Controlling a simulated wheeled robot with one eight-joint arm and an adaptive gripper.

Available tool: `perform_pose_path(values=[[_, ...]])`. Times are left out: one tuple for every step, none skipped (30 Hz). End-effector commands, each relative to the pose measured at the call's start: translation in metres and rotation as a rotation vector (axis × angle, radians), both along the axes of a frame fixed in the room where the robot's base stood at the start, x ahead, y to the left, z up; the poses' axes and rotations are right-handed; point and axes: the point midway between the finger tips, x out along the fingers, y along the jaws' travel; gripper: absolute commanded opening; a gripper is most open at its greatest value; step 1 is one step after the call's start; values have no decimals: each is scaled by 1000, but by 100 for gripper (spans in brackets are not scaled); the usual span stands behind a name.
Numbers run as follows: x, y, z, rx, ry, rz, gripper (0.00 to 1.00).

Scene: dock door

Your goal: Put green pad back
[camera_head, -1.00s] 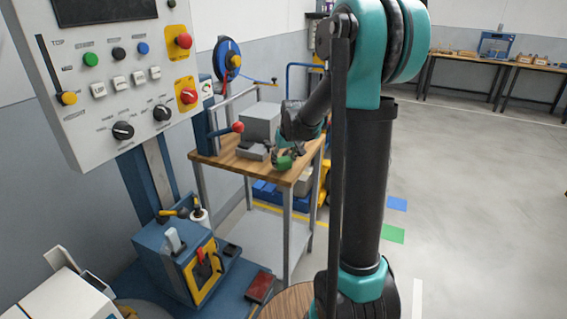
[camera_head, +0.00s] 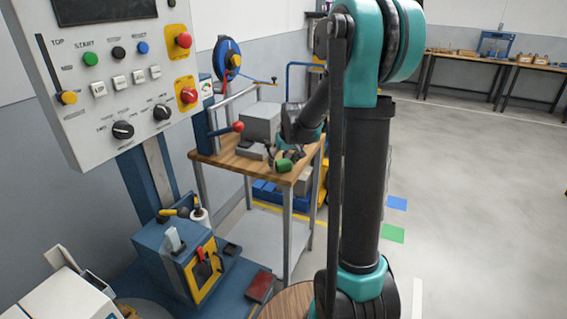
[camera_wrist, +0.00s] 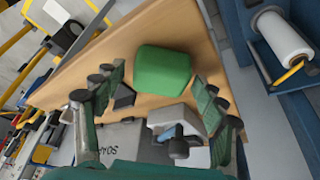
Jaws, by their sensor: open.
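The green pad (camera_wrist: 162,72), a rounded green block, lies on the wooden bench top near its edge in the wrist view. It also shows near the bench's front corner in the head view (camera_head: 284,165). My gripper (camera_wrist: 160,80) is open, with one finger to each side of the pad in the wrist picture and a gap between finger and pad on both sides. Nothing is held. In the head view my gripper (camera_head: 297,152) is just behind and above the pad, small and partly hidden by my arm.
The wooden bench (camera_head: 217,160) also carries a grey box (camera_head: 261,122) and a small grey fixture (camera_head: 251,150) close to the pad. A control panel (camera_head: 118,75) stands at left. A blue machine (camera_head: 190,262) is below it. The floor at right is clear, with blue and green markings.

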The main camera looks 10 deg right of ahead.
Motion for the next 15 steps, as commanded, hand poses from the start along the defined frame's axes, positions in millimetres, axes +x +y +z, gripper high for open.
perform_pose_path(values=[[0, 0, 3, 0, 0, 0, 71], [-1, 0, 4, 0, 0, 0, 71], [-3, -1, 8, 0, 0, 0, 71], [-4, -1, 11, 0, 0, 0, 71], [-6, -1, 14, 0, 0, 0, 71], [-8, -2, 20, 0, 0, 0, 71], [-10, -2, 24, 0, 0, 0, 71], [-12, -2, 29, 0, 0, 0, 71], [-15, -3, 36, 0, 0, 0, 71], [-17, -3, 42, 0, 0, 0, 71], [-19, -4, 47, 0, 0, -1, 71], [-22, -5, 54, 0, 0, -1, 71], [-24, -5, 59, 0, 0, -1, 71], [-27, -5, 65, 0, 0, -1, 71], [-29, -6, 72, 0, 0, -1, 71]])
